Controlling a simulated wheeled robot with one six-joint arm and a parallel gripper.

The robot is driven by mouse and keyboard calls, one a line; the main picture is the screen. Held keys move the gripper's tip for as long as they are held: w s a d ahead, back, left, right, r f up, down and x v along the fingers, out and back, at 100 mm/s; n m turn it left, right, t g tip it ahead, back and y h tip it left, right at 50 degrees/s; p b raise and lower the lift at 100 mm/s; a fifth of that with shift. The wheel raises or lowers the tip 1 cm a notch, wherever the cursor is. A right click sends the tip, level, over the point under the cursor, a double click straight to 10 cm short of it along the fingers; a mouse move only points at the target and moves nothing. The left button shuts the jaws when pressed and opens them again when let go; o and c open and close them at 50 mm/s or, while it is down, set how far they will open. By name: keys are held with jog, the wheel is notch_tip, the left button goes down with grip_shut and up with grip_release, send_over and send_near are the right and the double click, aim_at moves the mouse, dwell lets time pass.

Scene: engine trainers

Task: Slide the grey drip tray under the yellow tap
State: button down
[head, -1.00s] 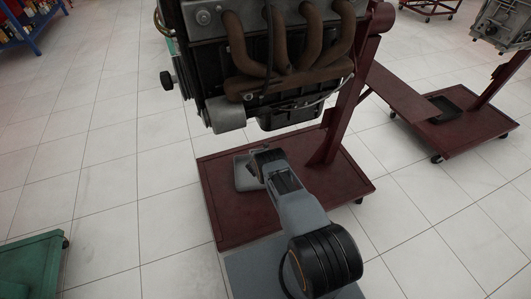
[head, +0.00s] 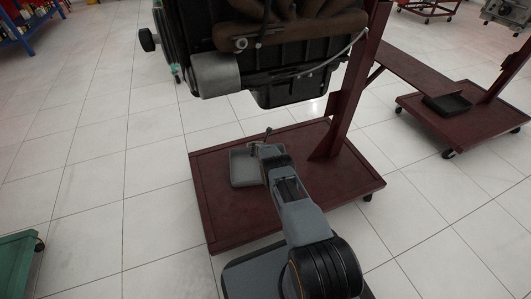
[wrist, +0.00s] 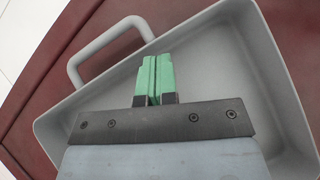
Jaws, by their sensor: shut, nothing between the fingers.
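The grey drip tray (head: 239,174) lies on the dark red base of the engine stand, below the engine. It is a shallow open box. In the wrist view the tray (wrist: 275,75) fills much of the picture, with a loop handle (wrist: 78,67) on its upper left side. I cannot tell whether the fingers touch the tray. In the head view my arm covers the tray's right part. I cannot make out the yellow tap in either view.
The engine (head: 290,60) overhangs the stand's base (head: 225,225), and a red post (head: 352,85) rises right of the tray. A second stand (head: 480,125) with a black tray (head: 447,104) stands at right. The tiled floor at left is mostly clear.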

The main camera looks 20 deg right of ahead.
jog(key=shift+w+d+b, duration=0.3)
jog(key=shift+w+b, duration=0.15)
jog(key=shift+b, duration=0.1)
jog(key=shift+r, duration=0.15)
